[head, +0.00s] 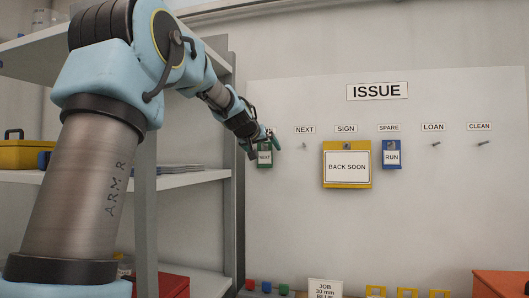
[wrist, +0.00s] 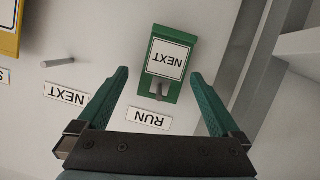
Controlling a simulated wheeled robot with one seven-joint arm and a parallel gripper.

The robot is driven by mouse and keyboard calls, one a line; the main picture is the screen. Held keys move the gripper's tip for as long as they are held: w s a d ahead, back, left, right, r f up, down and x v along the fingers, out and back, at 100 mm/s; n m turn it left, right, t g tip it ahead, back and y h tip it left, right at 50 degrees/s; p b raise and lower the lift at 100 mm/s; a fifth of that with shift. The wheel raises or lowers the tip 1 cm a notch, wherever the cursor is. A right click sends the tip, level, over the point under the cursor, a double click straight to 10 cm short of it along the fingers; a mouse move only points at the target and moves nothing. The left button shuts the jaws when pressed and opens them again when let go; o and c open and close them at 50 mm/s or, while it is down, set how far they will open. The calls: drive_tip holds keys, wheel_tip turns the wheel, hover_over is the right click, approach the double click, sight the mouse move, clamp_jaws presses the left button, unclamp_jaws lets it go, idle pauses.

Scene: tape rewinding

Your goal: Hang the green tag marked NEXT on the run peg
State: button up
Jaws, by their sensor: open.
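The green tag marked NEXT (head: 265,156) hangs on the white board at the left end of the peg row. In the wrist view, which is upside down, the green tag (wrist: 166,60) hangs on the run peg (wrist: 159,91), beside the RUN label (wrist: 150,119). My gripper (head: 263,147) is in front of the tag. In the wrist view my gripper (wrist: 159,75) is open, one finger each side of the tag, with gaps between. In the head view the gripper hides most of the RUN label.
The NEXT peg (head: 304,146) is bare. A yellow BACK SOON sign (head: 346,181) hangs under SIGN and a blue RUN tag (head: 391,164) under SPARE. The LOAN peg (head: 436,144) and CLEAN peg (head: 483,143) are bare. A shelf post (head: 239,200) stands close left.

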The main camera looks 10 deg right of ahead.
drive_tip(key=b+v, duration=0.4)
drive_tip(key=v, duration=0.6)
drive_tip(key=shift+s, duration=0.15)
